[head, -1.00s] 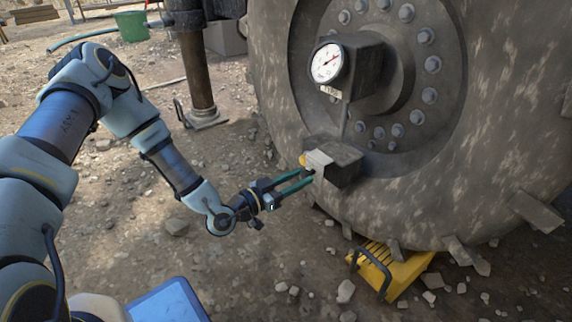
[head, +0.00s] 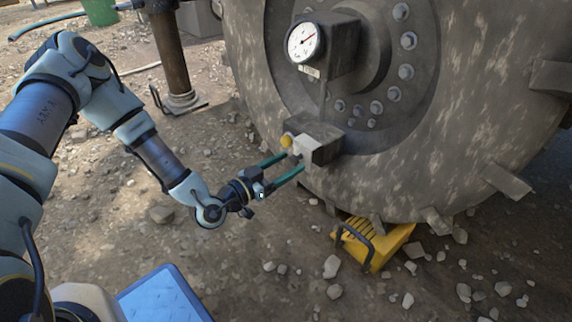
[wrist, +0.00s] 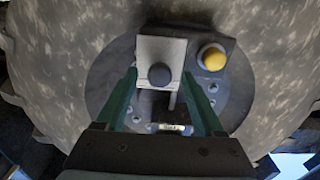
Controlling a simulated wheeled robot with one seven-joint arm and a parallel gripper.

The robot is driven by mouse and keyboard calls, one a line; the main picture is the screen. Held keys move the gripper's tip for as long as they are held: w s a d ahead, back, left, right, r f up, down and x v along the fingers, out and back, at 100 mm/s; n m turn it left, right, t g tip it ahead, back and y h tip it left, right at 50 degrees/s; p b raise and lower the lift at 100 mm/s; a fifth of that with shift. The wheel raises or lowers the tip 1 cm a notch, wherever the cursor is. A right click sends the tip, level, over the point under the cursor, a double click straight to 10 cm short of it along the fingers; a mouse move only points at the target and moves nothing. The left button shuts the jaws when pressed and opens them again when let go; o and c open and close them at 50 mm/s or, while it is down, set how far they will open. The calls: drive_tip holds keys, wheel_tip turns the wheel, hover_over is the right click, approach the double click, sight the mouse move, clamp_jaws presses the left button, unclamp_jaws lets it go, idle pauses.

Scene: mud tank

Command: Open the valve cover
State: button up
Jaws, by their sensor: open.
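The valve cover (wrist: 150,50) is a light grey plate with a dark round knob (wrist: 160,75) on it, in the upper middle of the wrist view. In the head view the pale cover (head: 302,147) is on the front of a dark box (head: 322,141) low on the tank's round flange, and it looks shut. My gripper (head: 291,163) is open in front of it. In the wrist view its two green fingers (wrist: 160,78) stand either side of the plate and knob, with a gap on both sides. Whether the fingertips reach past the knob is unclear.
A yellow knob (wrist: 213,59) sits beside the cover, close to one finger; it also shows in the head view (head: 286,141). A dial gauge (head: 304,42) is above. The large mottled tank (head: 480,90) fills the right. A yellow wedge (head: 372,247) lies below on stony ground.

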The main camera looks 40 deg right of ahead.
drive_tip(key=a+p, duration=0.3)
drive_tip(key=a, duration=0.7)
drive_tip(key=shift+w+a, duration=0.3)
drive_tip(key=shift+a, duration=0.1)
